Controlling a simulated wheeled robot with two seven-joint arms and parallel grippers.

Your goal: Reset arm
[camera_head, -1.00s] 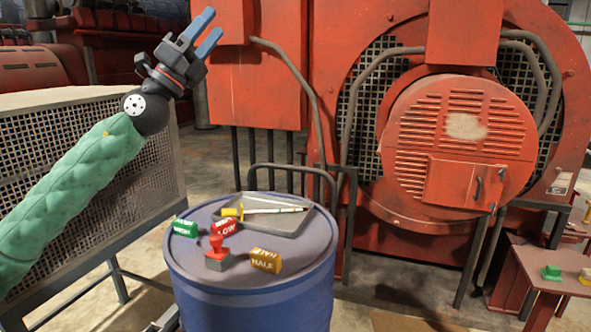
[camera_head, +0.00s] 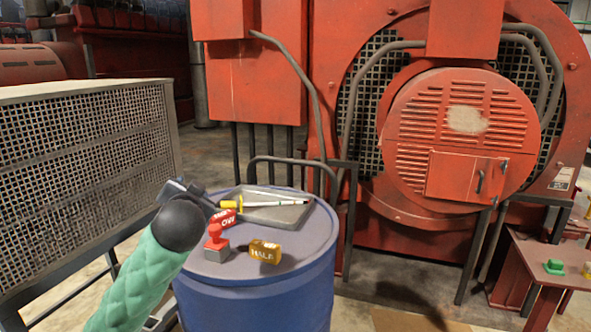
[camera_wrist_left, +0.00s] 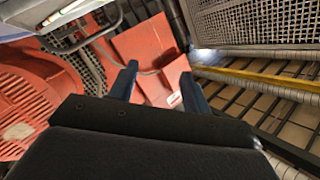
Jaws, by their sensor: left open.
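My left arm, in a green sleeve, comes in from the lower left of the head view. Its black wrist joint and left gripper (camera_head: 186,189) are low, at the left edge of the blue drum (camera_head: 255,298); the fingers are mostly hidden behind the wrist. In the left wrist view the left gripper (camera_wrist_left: 160,72) has its two blue fingers apart with nothing between them. My right gripper is not in view.
A mesh-sided case (camera_head: 85,150) stands left; red machinery (camera_head: 460,140) stands behind.

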